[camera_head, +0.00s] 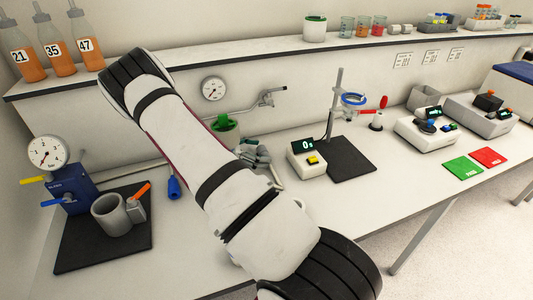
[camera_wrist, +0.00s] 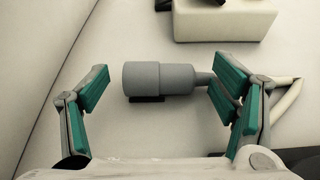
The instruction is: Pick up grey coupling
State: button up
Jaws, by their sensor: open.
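In the wrist view, the grey coupling (camera_wrist: 143,78) lies on its side on the white bench. Its wide end points left, and a narrower part and thin stem point right. My gripper (camera_wrist: 162,84) is open, with a teal-padded finger at each side of the coupling. The wide end is apart from the left finger. The stem reaches up to the right finger; I cannot tell whether they touch. In the head view, my gripper (camera_head: 254,155) is low over the bench, partly behind my arm, and I cannot make out the coupling there.
A timer box (camera_head: 308,160) and a black stand base (camera_head: 350,158) are just right of my gripper. A wall tap (camera_head: 268,98) and green-topped container (camera_head: 222,124) are behind it. A blue gauge device (camera_head: 68,192) and grey mug (camera_head: 110,215) are at left.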

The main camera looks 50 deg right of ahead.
jog(key=shift+s+d+f, duration=0.15)
jog(key=shift+d+f, duration=0.05)
jog(key=shift+d, duration=0.1)
jog(key=c, duration=1.2)
jog(key=shift+c, duration=0.4)
